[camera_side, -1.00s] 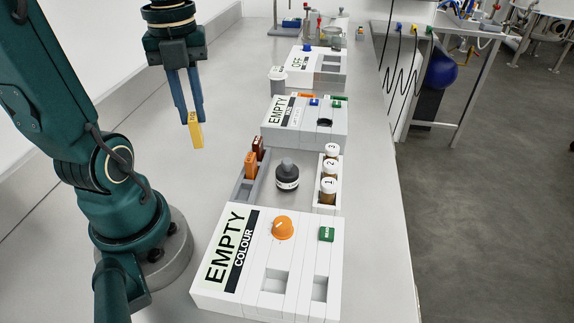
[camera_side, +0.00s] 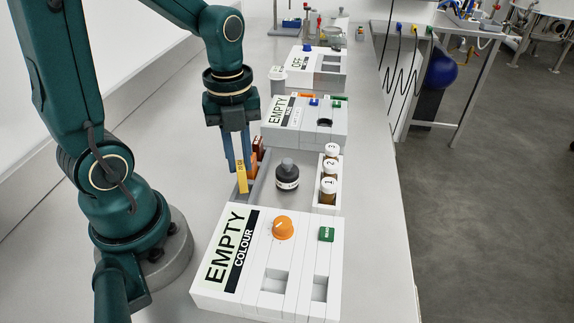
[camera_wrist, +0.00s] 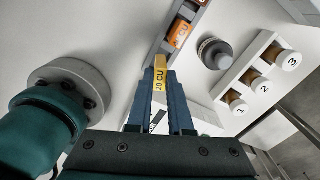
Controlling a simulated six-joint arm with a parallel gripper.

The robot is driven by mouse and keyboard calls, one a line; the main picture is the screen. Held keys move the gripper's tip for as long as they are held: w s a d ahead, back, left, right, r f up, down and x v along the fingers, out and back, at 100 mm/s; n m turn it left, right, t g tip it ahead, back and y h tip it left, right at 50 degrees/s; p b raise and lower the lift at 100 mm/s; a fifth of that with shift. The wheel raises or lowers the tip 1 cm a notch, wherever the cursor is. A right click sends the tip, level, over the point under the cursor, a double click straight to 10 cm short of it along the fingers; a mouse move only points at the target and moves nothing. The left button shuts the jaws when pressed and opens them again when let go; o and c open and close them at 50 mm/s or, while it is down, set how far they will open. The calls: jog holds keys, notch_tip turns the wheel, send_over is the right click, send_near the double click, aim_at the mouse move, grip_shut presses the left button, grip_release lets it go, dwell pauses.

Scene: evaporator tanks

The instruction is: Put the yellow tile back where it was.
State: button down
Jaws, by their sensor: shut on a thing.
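The yellow tile (camera_side: 242,178) is upright between the fingertips of my gripper (camera_side: 238,162), at the near end of the grey rack (camera_side: 257,190). In the wrist view the tile (camera_wrist: 160,74) reads "20 CU" and sits between both fingers (camera_wrist: 165,85). Behind it in the rack stand an orange tile (camera_side: 253,162) and a brown tile (camera_side: 258,146). In the wrist view the orange tile (camera_wrist: 180,33) also shows. I cannot tell whether the yellow tile's lower end is inside the rack or just above it.
A dark bottle (camera_side: 287,175) stands right of the rack. A white holder (camera_side: 325,198) with numbered vials is further right. The "EMPTY COLOUR" box (camera_side: 262,290) is in front, and another "EMPTY" box (camera_side: 300,128) is behind. The bench left of the rack is clear.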

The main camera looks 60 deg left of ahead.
aim_at(240, 163)
jog(key=shift+f, duration=0.25)
jog(key=shift+f, duration=0.3)
jog(key=c, duration=0.8)
grip_release()
jog(key=shift+c, duration=0.2)
notch_tip(240, 163, up, 12)
jog(key=s+d+f+n+t, duration=0.1)
jog(key=d+n+t, duration=0.1)
jog(key=n, duration=0.9)
jog(key=s+d+f+n+t, duration=0.1)
jog(key=s+d+n+t, duration=0.1)
jog(key=n, duration=0.9)
jog(key=shift+s+d+f+t, duration=0.2)
jog(key=shift+d+f+t, duration=0.1)
jog(key=shift+d+t, duration=0.55)
